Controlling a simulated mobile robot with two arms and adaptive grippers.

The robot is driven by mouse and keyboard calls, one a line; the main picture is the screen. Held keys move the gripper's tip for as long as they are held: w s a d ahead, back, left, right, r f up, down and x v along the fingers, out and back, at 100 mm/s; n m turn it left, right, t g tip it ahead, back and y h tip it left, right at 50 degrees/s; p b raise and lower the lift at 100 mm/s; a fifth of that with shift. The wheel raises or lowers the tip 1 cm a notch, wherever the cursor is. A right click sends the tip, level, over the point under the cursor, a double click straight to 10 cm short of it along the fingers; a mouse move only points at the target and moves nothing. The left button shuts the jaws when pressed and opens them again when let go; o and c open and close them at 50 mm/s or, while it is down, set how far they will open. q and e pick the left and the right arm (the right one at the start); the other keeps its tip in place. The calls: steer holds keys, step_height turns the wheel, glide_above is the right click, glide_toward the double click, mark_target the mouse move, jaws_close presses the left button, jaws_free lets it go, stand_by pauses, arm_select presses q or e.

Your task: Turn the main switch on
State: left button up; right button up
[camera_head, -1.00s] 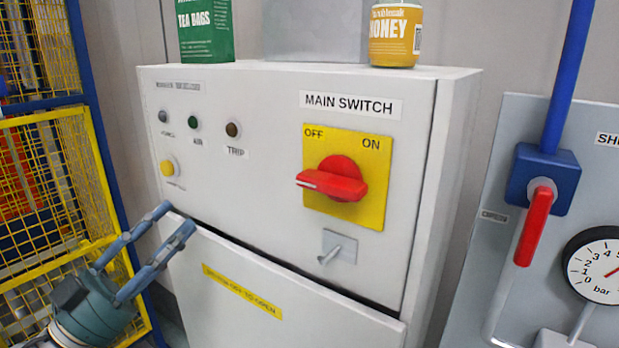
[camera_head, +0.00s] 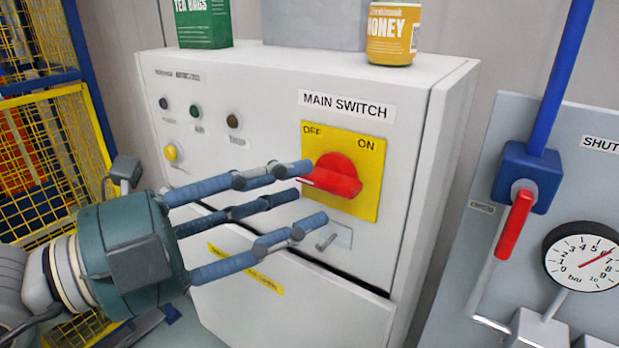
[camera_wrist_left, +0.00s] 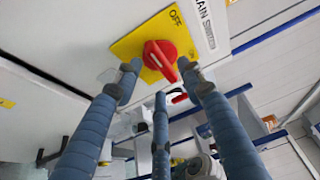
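The main switch is a red rotary knob (camera_head: 336,176) on a yellow plate (camera_head: 368,190) marked OFF at its upper left and ON at its upper right. The knob's handle points left, on the OFF side. My left gripper (camera_head: 308,193) is open, its fingers stretched toward the knob from the left. In the head view one fingertip is beside the handle's end; whether it touches I cannot tell. In the left wrist view the red knob (camera_wrist_left: 160,58) shows between the spread fingertips. My right gripper is in neither view.
A small metal latch (camera_head: 326,242) sits below the plate on the white cabinet (camera_head: 240,110). A tea bags box (camera_head: 203,25) and a honey jar (camera_head: 392,35) stand on top. At the right are a red-handled blue valve (camera_head: 514,224) and a pressure gauge (camera_head: 585,258). A yellow mesh fence (camera_head: 40,160) stands left.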

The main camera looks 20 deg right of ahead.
mark_target(329, 180)
arm_select(q)
steer(key=shift+x, duration=1.4)
jaws_close()
